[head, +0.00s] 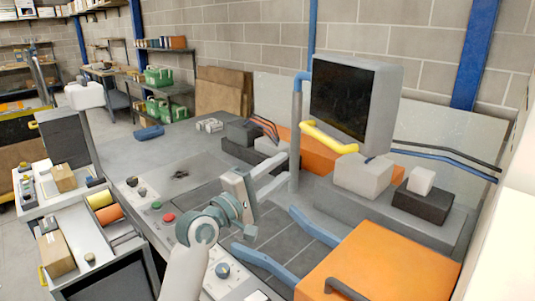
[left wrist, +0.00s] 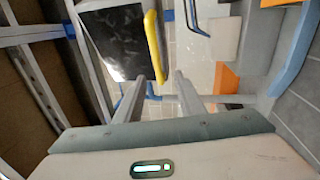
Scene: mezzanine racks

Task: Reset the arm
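My left gripper (head: 280,174) is in the middle of the head view, above the grey machine bench. Its arm comes up from the bottom edge. Its two fingers stand apart with nothing held between them. In the left wrist view the fingers (left wrist: 167,78) also show a clear gap, with the black screen and yellow handle beyond. The fingertips look close to the grey post (head: 296,135) in the head view; I cannot tell whether they touch it. My right gripper is in neither view.
A monitor (head: 352,98) with a yellow handle (head: 328,137) stands behind the gripper. Blue pipes (head: 264,264) and an orange cover (head: 385,258) lie to the right. Grey blocks (head: 363,176) stand at the back right. Red and green buttons (head: 168,217) sit left of the arm.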

